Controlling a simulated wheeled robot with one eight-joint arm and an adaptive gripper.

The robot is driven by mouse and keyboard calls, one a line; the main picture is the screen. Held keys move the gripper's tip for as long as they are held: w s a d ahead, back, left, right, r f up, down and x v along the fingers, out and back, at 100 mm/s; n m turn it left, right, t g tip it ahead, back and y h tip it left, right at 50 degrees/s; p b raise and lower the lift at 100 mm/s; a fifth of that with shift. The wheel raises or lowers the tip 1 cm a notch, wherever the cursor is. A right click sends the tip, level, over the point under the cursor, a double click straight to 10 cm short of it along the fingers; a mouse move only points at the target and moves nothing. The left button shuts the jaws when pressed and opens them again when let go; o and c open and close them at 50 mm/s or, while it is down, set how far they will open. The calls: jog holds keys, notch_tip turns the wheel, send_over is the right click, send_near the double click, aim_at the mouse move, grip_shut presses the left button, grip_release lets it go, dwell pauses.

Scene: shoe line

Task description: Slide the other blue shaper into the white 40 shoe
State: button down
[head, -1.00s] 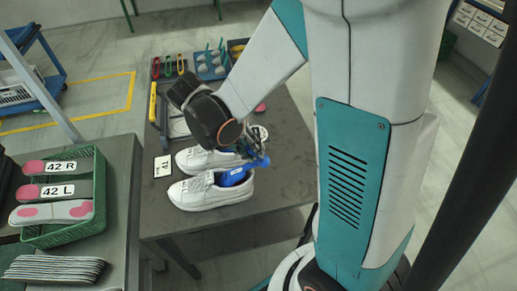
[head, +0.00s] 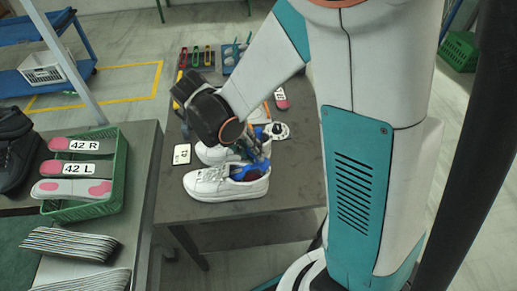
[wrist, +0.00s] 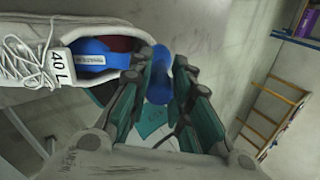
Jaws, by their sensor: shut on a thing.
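The near white shoe (head: 215,186) stands on the dark table with its toe to the left; in the wrist view the white shoe (wrist: 38,62) bears a "40 L" tag. A blue shaper (wrist: 95,50) with a white label lies with its front part in the shoe's opening. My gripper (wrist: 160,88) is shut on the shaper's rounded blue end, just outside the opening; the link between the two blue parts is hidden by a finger. The far white shoe (head: 214,154) is partly hidden by my arm, with blue showing at its opening.
A small white card (head: 182,154) lies left of the shoes. Tools and a blue rack (head: 232,57) are at the table's back. A green crate (head: 122,165) with 42 R and 42 L insoles stands on the left table. Bare tabletop lies right of the shoes.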

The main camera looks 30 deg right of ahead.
aim_at(258, 165)
jog(key=shift+w+a+f+y+b, duration=0.1)
jog(key=shift+a+f+y+b, duration=0.1)
jog(key=shift+f, duration=0.2)
jog(key=shift+a+f+y+b, duration=0.1)
jog(key=shift+f+y+b, duration=0.1)
jog(key=shift+f, duration=0.2)
jog(key=shift+s+d+f+t+y+b, duration=0.15)
jog(key=shift+d+f+t+y+b, duration=0.25)
jog(key=shift+f+y, duration=0.4)
jog(key=shift+s+d+f+t+y+b, duration=0.1)
jog(key=shift+d+f+t+y+b, duration=0.15)
jog(key=shift+f+y+b, duration=0.6)
jog(key=shift+s+d+f+t+y+b, duration=0.15)
jog(key=shift+d+f+t+y, duration=0.2)
jog(key=shift+f, duration=0.9)
jog(key=c, duration=1.4)
grip_release()
jog(key=shift+r, duration=0.15)
jog(key=shift+r+p, duration=1.15)
jog(key=shift+r, duration=0.25)
